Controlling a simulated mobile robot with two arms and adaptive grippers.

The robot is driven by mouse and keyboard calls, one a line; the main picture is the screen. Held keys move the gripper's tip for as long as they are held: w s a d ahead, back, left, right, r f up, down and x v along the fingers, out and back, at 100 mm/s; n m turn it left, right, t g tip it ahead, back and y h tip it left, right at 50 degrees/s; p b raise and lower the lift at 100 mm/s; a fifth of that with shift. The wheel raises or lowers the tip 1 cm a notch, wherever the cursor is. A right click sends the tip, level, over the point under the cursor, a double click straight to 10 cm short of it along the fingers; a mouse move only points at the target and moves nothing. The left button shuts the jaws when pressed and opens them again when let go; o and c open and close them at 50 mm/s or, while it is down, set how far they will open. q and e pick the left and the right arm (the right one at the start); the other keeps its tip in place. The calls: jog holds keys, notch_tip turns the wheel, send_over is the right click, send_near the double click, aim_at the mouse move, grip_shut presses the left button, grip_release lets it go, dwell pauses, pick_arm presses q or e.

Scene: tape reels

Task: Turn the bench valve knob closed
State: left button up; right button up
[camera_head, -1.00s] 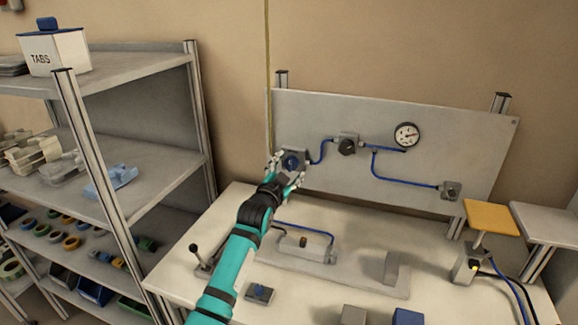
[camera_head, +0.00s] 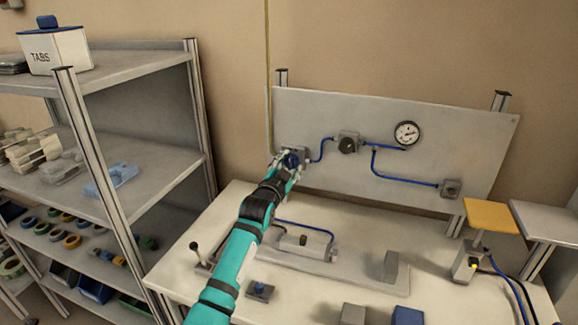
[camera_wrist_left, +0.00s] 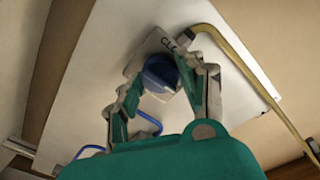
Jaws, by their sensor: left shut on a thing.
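The blue valve knob (camera_head: 291,159) sits on a grey block at the left end of the upright grey panel (camera_head: 450,150). My left gripper (camera_head: 287,163) is at the knob, with its fingers on either side of it. In the left wrist view the round blue knob (camera_wrist_left: 160,74) lies between the two fingers of my left gripper (camera_wrist_left: 160,78), which is shut on it. A label beginning "CL" (camera_wrist_left: 167,42) shows beside the knob, partly hidden by a finger. My right gripper is not in view.
Blue tubes link the knob's block to a black knob (camera_head: 347,145) and a gauge (camera_head: 407,134) on the panel. A lever (camera_head: 195,247) and a cylinder fixture (camera_head: 305,243) stand on the bench (camera_head: 240,200) below my arm. A shelf rack (camera_head: 150,75) stands at the left.

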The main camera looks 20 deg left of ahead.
pick_arm(q)
jog(key=shift+n, duration=0.4)
jog(key=n+p, duration=0.1)
jog(key=n, duration=0.2)
jog(key=shift+n, duration=0.3)
jog(key=n+p, duration=0.1)
jog(key=n, duration=0.3)
jog(key=shift+n, duration=0.3)
jog(key=n+p, duration=0.1)
jog(key=n, duration=0.3)
jog(key=shift+n, duration=0.3)
jog(key=shift+n+p, duration=0.45)
jog(key=shift+n, duration=1.75)
jog(key=shift+f, duration=0.1)
jog(key=o, duration=1.2)
